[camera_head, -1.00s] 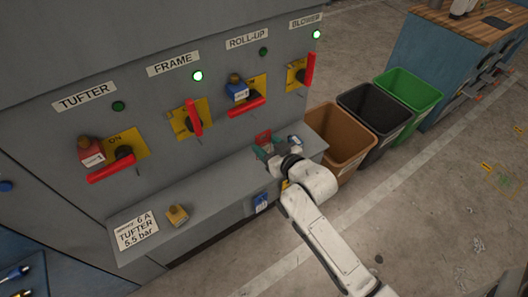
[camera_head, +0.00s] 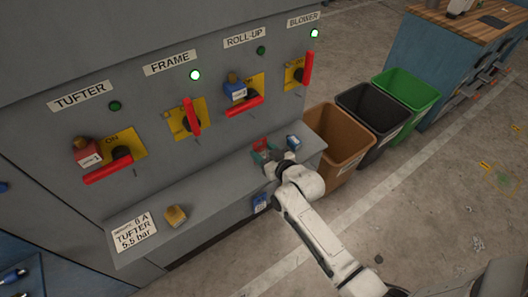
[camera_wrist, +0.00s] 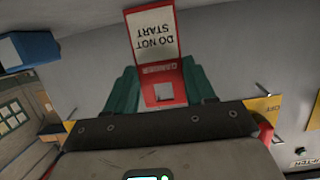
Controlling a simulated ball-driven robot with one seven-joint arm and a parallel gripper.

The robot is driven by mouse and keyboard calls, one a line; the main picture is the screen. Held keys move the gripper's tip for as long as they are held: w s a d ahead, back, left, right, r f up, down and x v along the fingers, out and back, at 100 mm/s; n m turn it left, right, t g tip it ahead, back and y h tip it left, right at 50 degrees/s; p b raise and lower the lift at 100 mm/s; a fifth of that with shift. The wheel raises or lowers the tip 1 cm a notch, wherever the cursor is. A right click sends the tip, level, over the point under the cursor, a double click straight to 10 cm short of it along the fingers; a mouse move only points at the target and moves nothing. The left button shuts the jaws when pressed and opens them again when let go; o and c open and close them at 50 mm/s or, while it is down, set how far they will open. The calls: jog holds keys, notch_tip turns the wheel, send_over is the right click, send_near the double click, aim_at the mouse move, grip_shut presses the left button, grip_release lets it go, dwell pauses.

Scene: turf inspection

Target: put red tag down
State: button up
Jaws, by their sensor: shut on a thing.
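The red tag (camera_wrist: 158,68) is between the two green fingers of my gripper (camera_wrist: 160,90) in the wrist view. Its white face reads "DO NOT START" upside down, and the fingers are shut on its red lower part. In the head view the red tag (camera_head: 261,144) and my gripper (camera_head: 266,156) are at the right part of the grey ledge (camera_head: 215,180) under the switches. I cannot tell whether the tag touches the ledge.
A blue padlock (camera_head: 293,142) is on the ledge right of my gripper. A brass-coloured block (camera_head: 175,215) and a white label (camera_head: 136,233) lie at the left. A blue item (camera_head: 260,203) is on the ledge's front. A brown bin (camera_head: 340,140) stands right. The ledge's middle is clear.

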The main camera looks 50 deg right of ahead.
jog(key=o, duration=1)
jog(key=shift+f, duration=0.1)
jog(key=shift+o, duration=0.2)
jog(key=shift+r, duration=0.2)
jog(key=v, duration=1.2)
jog(key=s+a+f+n+g+y, duration=0.2)
jog(key=s+a+f+g+y, duration=0.1)
jog(key=s+a+g, duration=0.8)
jog(key=s+g, duration=0.2)
jog(key=s, duration=0.2)
jog(key=shift+a+f+n+y, duration=0.15)
jog(key=shift+a+n+y, duration=0.25)
